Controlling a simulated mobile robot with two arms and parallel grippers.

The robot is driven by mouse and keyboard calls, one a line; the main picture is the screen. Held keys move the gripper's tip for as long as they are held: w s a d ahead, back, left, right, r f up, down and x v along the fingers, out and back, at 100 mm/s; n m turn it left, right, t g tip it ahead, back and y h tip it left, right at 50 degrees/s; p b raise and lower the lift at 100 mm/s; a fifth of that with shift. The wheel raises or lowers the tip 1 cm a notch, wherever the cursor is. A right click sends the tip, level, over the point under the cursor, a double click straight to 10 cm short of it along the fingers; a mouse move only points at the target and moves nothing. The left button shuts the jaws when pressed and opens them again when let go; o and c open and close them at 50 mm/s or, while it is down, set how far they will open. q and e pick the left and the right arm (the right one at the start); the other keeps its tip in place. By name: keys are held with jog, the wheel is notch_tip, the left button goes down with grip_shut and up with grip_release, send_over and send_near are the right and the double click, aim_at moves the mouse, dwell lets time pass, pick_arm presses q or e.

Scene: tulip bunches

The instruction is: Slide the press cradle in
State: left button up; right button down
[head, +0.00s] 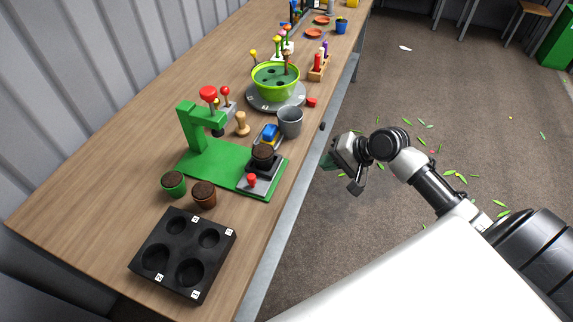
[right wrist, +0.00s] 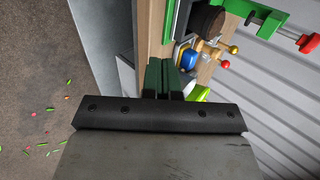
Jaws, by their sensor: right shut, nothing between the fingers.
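The green press (head: 205,140) stands on the wooden table, with a red knob on top and a flat green base. Its dark cradle (head: 262,170) sits at the right end of the base, out to the side of the press head. A pot of dark soil (head: 263,152) stands on the cradle, and a small red knob (head: 251,181) is at its near end. My right gripper (head: 330,162) is off the table's right edge, apart from the cradle. In the right wrist view its green fingers (right wrist: 162,76) are together and empty. My left gripper is not in view.
A black tray with round wells (head: 183,254) and two soil pots (head: 174,184) are nearer. A grey cup (head: 290,121), a blue item (head: 267,134) and a wooden tamper (head: 242,124) stand beyond the cradle. A green bowl (head: 276,82) is farther back.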

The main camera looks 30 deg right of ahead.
aim_at(279, 169)
jog(key=x, duration=1)
jog(key=shift+a+r, duration=0.1)
jog(key=shift+w+a+r+p, duration=0.1)
jog(key=shift+w+a+p, duration=0.45)
jog(key=shift+w+a, duration=0.65)
jog(key=shift+w, duration=0.2)
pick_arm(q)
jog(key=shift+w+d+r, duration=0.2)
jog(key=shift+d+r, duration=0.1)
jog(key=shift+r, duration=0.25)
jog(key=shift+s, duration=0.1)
pick_arm(e)
jog(key=shift+w, duration=0.1)
jog(key=w+a, duration=0.4)
jog(key=w, duration=0.1)
jog(key=w+a+b, duration=0.1)
jog(key=w+a, duration=0.3)
jog(key=a, duration=0.1)
jog(key=shift+w+b, duration=0.3)
jog(key=shift+w, duration=0.1)
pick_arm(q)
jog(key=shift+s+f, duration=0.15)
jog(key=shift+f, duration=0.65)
pick_arm(e)
jog(key=shift+r, duration=0.1)
